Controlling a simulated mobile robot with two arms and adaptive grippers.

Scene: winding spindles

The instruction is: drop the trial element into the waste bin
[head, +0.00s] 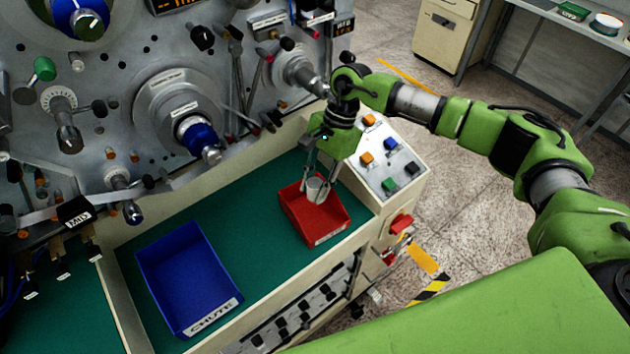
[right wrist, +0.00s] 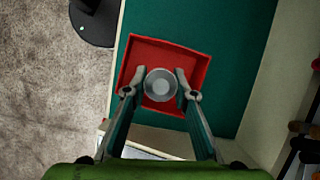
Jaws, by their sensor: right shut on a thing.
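The trial element (head: 314,188) is a small pale grey cylinder. It also shows from above in the right wrist view (right wrist: 160,85), with a round recessed top. My right gripper (head: 318,192) is shut on it, one finger on each side, and points down over the red bin (head: 325,231). In the right wrist view the gripper (right wrist: 160,88) and the element lie within the outline of the red bin (right wrist: 190,55). I cannot tell whether the element touches the bin's floor. The red bin has a white label on its front, too small to read. My left gripper is not in view.
A blue tray (head: 187,268) labelled CHUTE stands to the left on the green worktop (head: 252,219). A machine panel with knobs and spindles (head: 201,138) rises behind. A button panel (head: 390,163) is right of the red bin.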

